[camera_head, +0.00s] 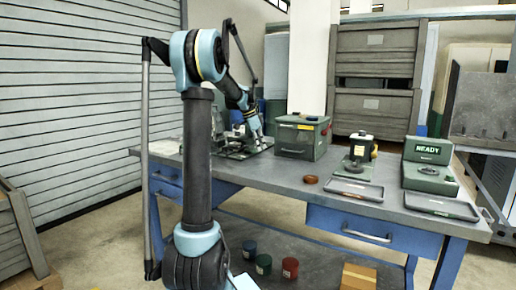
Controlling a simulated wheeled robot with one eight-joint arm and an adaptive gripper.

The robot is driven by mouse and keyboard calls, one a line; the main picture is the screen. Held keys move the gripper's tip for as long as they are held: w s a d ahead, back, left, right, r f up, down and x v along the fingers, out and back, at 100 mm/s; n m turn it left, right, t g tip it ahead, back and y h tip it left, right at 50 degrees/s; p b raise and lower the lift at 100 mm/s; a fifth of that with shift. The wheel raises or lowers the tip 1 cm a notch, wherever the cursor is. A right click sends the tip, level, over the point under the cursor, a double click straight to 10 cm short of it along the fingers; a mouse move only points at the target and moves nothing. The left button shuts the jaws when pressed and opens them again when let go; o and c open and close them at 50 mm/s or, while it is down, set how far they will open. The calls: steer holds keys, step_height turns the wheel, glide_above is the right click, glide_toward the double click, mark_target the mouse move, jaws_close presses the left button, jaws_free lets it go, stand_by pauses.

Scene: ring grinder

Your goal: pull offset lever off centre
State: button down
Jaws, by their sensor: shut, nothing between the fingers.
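A grey machine (238,147), apparently the ring grinder, stands at the back left of the workbench (275,180). My arm reaches over to it from the front. My gripper (257,131) is small in the picture, pointing down at the machine's right part, and is shut with nothing in it. The offset lever cannot be made out; it is too small or hidden behind my arm. Whether my gripper touches any part of the machine cannot be told.
A green box (301,140) stands right of the machine. Several pots stand below. The bench's front middle is clear.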

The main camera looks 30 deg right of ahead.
steer(key=d, duration=0.2)
steer(key=s, duration=0.1)
steer(key=shift+d+r, duration=0.25)
steer(key=shift+d, duration=0.15)
steer(key=v, duration=1)
steer(key=shift+w+d, duration=0.1)
steer(key=s+a+f+n+t, duration=0.1)
steer(key=s+a+f+n, duration=0.25)
steer(key=a, duration=0.65)
steer(key=s+a+f+n+y, duration=0.1)
steer(key=s+a+f+n, duration=0.2)
steer(key=a, duration=0.7)
steer(key=s+a+f+n+t, duration=0.1)
steer(key=s+a+f+n, duration=0.2)
steer(key=a, duration=0.8)
steer(key=s+a+f+n+t+y, duration=0.1)
steer(key=s+a+f+n+y, duration=0.1)
steer(key=s+a+f+n, duration=1)
steer(key=s+a+f, duration=0.5)
steer(key=s+f, duration=0.1)
steer(key=f, duration=0.1)
steer(key=shift+f+y, duration=0.15)
steer(key=shift+y, duration=0.25)
steer(key=shift+s, duration=0.1)
